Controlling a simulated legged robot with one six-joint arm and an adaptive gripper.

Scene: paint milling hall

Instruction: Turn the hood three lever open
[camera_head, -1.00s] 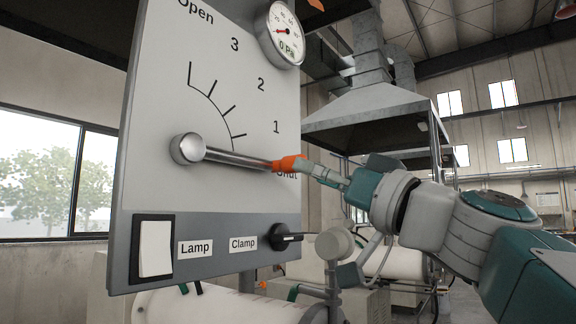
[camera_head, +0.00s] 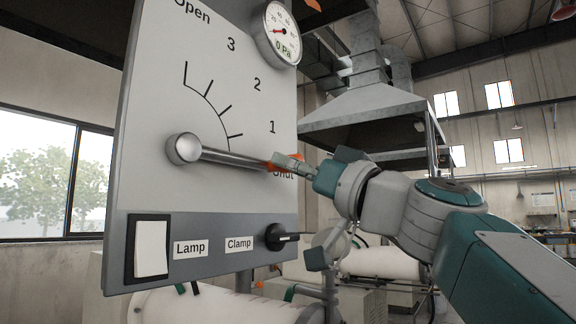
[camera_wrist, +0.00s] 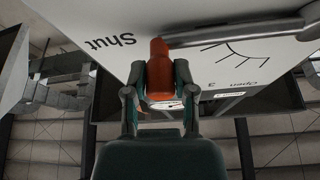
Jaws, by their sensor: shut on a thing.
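The lever (camera_head: 235,158) is a metal rod on a round pivot at the left of a pale panel (camera_head: 165,90). It points right and slightly down, at the Shut mark below 1 on the scale. Its orange tip (camera_head: 297,158) is partly hidden by my gripper (camera_head: 283,163) in the head view. In the wrist view my gripper (camera_wrist: 158,95) is shut on the orange grip (camera_wrist: 159,68), one finger on each side. The scale runs from Shut through 1, 2 and 3 up to Open at the top left.
A gauge (camera_head: 283,32) marked Pa sits at the panel's top right. Below the lever are a white Lamp switch (camera_head: 151,248) and a black Clamp knob (camera_head: 277,237). A large metal hood (camera_head: 375,110) hangs behind. White cylinders lie beneath the panel.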

